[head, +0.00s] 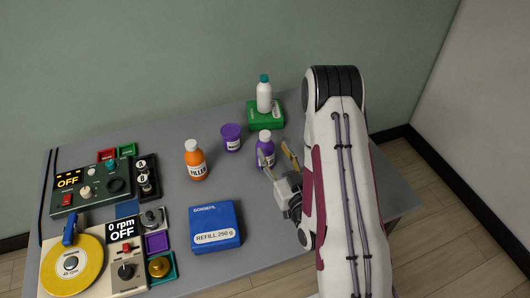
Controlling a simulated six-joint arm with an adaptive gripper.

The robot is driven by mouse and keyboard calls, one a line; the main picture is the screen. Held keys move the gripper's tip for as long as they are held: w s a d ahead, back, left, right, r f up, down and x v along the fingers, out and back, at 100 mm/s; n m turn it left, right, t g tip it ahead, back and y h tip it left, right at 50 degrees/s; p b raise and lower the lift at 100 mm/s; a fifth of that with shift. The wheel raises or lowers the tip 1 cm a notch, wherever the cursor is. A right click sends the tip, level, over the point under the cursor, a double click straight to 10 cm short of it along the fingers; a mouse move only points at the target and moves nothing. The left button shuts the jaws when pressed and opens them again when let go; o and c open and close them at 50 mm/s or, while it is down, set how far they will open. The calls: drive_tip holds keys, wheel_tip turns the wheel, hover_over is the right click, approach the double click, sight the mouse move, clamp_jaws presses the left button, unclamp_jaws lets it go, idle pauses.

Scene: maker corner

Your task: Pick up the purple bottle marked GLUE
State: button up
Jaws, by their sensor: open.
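The purple bottle (265,143) with a white cap stands upright on the grey table, right of the middle. Its label is partly hidden by a finger of my gripper, so I cannot read it in full. My gripper (278,158) is open at the bottle's near right side. One finger shows in front of the bottle and the other to its right. I cannot tell whether either finger touches the bottle.
A purple cup (231,138) and an orange FILLER bottle (195,161) stand to the left. A white bottle (264,95) stands on a green box (265,119) behind. A blue refill box (214,227) lies in front. Control panels (85,190) and a yellow disc (90,267) fill the left side.

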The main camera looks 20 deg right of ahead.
sight(267, 141)
idle(0.3)
drive_tip(key=shift+w, duration=1.3)
drive_tip(key=shift+w, duration=0.1)
drive_tip(key=shift+w+a+f, duration=0.1)
drive_tip(key=shift+w+f, duration=0.15)
drive_tip(key=shift+w, duration=0.7)
drive_tip(key=shift+w+f, duration=0.15)
drive_tip(key=shift+w, duration=1.45)
drive_tip(key=shift+c, duration=0.4)
clamp_jaws()
